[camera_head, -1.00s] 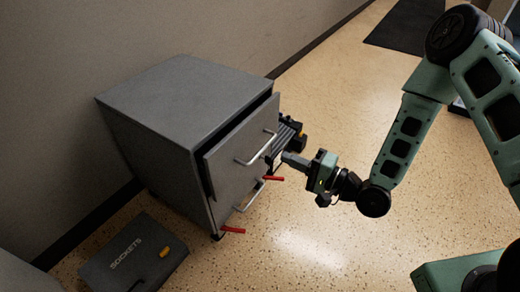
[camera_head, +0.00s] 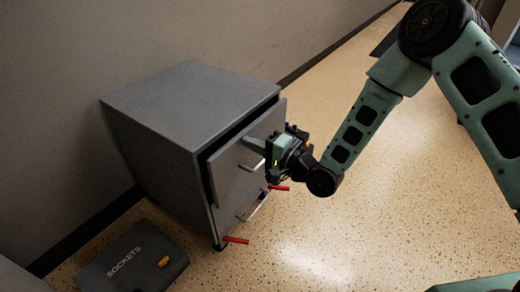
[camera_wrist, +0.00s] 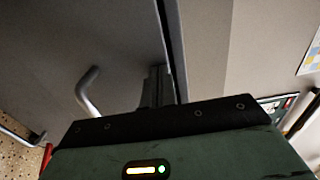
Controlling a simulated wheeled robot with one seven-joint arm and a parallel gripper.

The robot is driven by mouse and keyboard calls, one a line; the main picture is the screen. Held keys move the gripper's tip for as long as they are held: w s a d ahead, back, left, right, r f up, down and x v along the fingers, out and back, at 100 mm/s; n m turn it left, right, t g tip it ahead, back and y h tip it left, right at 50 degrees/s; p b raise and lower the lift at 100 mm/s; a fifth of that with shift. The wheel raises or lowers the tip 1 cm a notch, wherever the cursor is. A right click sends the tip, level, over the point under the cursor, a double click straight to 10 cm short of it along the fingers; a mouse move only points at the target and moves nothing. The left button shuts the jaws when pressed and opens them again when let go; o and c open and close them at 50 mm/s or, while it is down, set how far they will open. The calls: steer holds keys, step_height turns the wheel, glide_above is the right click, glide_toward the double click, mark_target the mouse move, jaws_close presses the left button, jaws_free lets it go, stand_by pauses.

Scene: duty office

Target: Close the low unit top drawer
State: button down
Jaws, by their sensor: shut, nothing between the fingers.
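The grey low unit (camera_head: 150,140) stands against the wall at left. Its top drawer (camera_head: 222,178) is slightly open, with a dark gap behind the front's upper edge. The drawer's metal handle (camera_head: 253,166) is on the front. My gripper (camera_head: 252,144) is shut and empty, its fingertips at the drawer front above the handle, apparently touching it. In the wrist view the closed fingers (camera_wrist: 156,86) meet the front near its top edge, beside the curved handle (camera_wrist: 88,92). Exact contact is hard to make out.
A lower drawer handle (camera_head: 254,207) sits below. Red bars (camera_head: 278,188) stick out near the unit's front, another (camera_head: 236,240) by its lower corner. A dark SOCKETS case (camera_head: 132,262) lies on the floor at front left. The speckled floor (camera_head: 330,245) at right is clear.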

mark_target(238, 137)
steer(key=x, duration=0.4)
steer(key=shift+w+a, duration=0.1)
steer(key=shift+a, duration=0.05)
steer(key=shift+w+r, duration=0.1)
steer(key=shift+w, duration=0.05)
steer(key=shift+a, duration=0.1)
